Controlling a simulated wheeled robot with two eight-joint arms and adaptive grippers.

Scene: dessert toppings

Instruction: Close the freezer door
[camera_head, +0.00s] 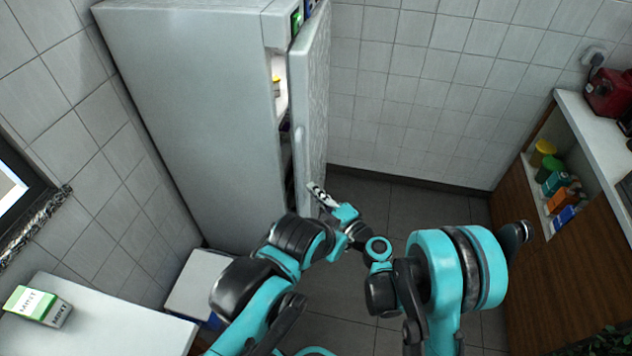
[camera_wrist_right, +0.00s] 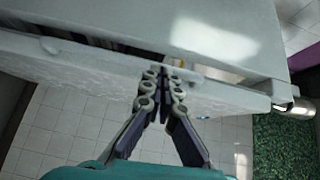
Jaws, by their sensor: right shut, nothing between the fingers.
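The tall white freezer (camera_head: 190,100) stands in the back left corner. Its door (camera_head: 313,110) is ajar at the freezer's right side, with a narrow gap that shows a lit inside. My right gripper (camera_head: 318,192) is shut and empty at the lower part of the door. In the right wrist view the closed fingers (camera_wrist_right: 163,78) overlap the door (camera_wrist_right: 75,72) near the gap; I cannot tell whether they touch it. The freezer body (camera_wrist_right: 215,35) lies beyond. My left gripper is not in view.
A white counter (camera_head: 90,320) with a green and white box (camera_head: 37,306) is at lower left. A wooden cabinet (camera_head: 560,270) with coloured items on a shelf stands at right. The tiled floor (camera_head: 400,190) right of the door is clear.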

